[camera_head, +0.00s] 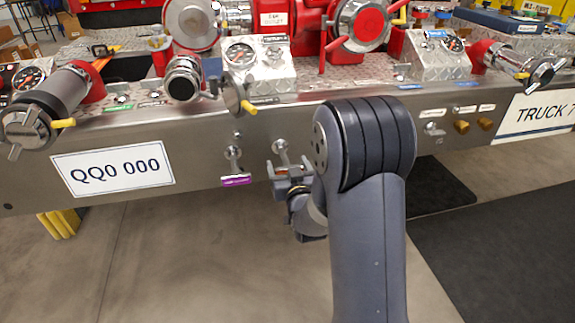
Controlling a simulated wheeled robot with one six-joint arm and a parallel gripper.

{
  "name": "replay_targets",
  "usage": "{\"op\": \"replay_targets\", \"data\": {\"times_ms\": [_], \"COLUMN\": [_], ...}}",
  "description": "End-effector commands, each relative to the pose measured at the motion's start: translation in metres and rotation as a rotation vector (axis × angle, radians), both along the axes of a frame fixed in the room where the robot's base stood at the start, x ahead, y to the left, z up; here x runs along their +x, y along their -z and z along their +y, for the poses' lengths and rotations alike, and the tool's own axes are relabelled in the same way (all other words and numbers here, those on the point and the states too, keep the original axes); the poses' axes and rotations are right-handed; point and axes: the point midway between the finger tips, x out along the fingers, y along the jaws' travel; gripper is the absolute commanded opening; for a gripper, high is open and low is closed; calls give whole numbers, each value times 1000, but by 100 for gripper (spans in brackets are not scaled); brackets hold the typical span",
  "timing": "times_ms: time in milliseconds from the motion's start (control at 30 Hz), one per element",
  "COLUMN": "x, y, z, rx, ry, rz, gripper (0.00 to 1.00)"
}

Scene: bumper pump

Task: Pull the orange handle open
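My gripper (288,168) is at the front face of the steel bumper (205,150), right of the purple-tagged pull handle. It is at a second metal pull handle (280,147), whose upper end shows just above it. The lower part of that handle and any coloured tag are hidden by my gripper, so I cannot tell whether it is the orange one. I cannot tell if the fingers touch it or are closed. The purple-tagged handle (233,154) hangs to the left, apart from my gripper. No clearly orange tag shows on these two handles.
Orange-yellow knobs (461,126) sit on the bumper at right. A capped outlet with a yellow lever (249,107) projects above the handles. Plates reading QQ0 000 (113,169) and TRUCK 7 (540,114) flank the face. The floor (190,270) in front is clear.

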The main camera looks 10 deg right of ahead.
Motion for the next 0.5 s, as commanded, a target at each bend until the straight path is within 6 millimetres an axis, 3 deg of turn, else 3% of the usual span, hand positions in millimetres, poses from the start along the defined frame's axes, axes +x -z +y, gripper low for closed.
{"op": "replay_targets", "data": {"times_ms": [200, 500], "x": [1, -2], "y": [-1, -1], "z": [0, 0], "rx": [0, 0], "ry": [0, 0], "rz": [-2, -2], "gripper": [95, 95]}}
